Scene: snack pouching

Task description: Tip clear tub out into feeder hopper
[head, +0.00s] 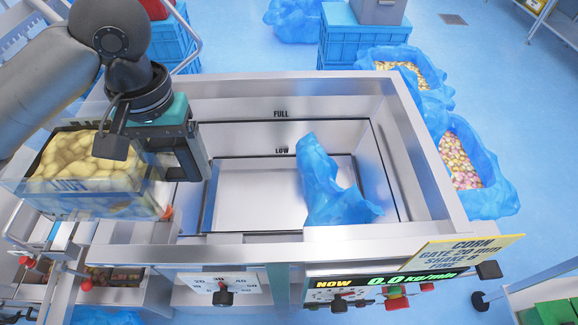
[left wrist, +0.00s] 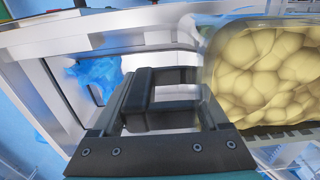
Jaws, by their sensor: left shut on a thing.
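The clear tub (head: 95,192) is full of pale yellow, lumpy snack pieces and is roughly upright at the hopper's left side. It also shows at the right of the left wrist view (left wrist: 275,128). My left gripper (head: 187,158) is shut on the tub's hopper-facing side; the exact contact is partly hidden by the fingers. The fingers also show in the left wrist view (left wrist: 160,98). The steel feeder hopper (head: 425,165) has FULL and LOW marks on its back wall and a bare floor. A crumpled blue plastic bag (head: 330,185) lies inside it, right of centre. My right gripper is not in view.
The front display (head: 385,282) reads 0.0 kg/min. Blue-lined bags of snacks (head: 480,165) stand right of the hopper. Blue crates (head: 355,40) stand behind it.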

